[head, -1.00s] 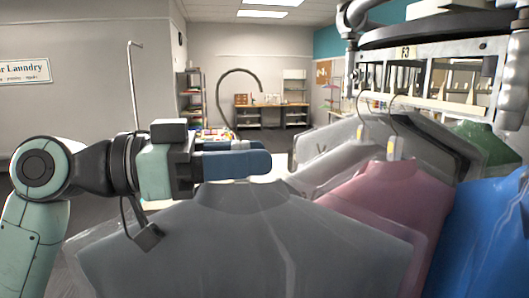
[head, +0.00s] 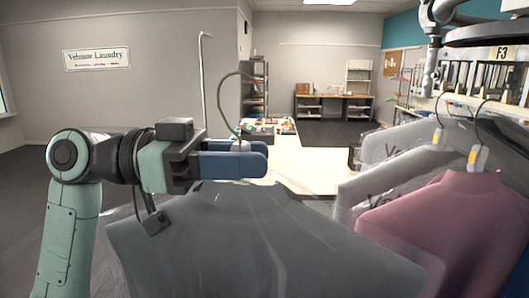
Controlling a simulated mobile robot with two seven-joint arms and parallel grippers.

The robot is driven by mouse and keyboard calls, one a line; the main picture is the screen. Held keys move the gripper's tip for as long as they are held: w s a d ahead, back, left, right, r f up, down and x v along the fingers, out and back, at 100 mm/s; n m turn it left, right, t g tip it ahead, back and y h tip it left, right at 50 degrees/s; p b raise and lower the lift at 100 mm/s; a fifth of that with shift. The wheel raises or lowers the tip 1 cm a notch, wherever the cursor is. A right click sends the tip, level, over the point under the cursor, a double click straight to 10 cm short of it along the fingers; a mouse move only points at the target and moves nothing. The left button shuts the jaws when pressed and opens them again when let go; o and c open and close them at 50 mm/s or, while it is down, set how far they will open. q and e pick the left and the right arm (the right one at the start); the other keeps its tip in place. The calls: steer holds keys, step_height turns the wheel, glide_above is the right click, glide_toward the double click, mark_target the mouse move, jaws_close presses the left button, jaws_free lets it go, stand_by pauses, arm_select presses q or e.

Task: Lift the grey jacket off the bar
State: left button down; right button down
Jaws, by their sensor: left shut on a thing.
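The grey jacket (head: 255,240), in a clear plastic cover, hangs upright in the lower middle of the head view. My left gripper (head: 264,160) is shut just above its collar, on the neck of its hanger. The hanger's curved hook (head: 221,100) rises above the blue fingers with nothing through it, clear of the bar. The bar (head: 490,104) is at the upper right, apart from the jacket. The jacket's lower part is cut off by the frame. My right gripper is not in view.
A pink garment (head: 440,225) and pale covered garments (head: 385,185) hang from the rail at right, close to the jacket's right side. A pale table (head: 305,172) with items stands behind the jacket. A thin upright pole (head: 203,80) stands behind my gripper. Floor at left is open.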

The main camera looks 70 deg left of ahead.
arm_select(q)
steer(key=shift+v, duration=5)
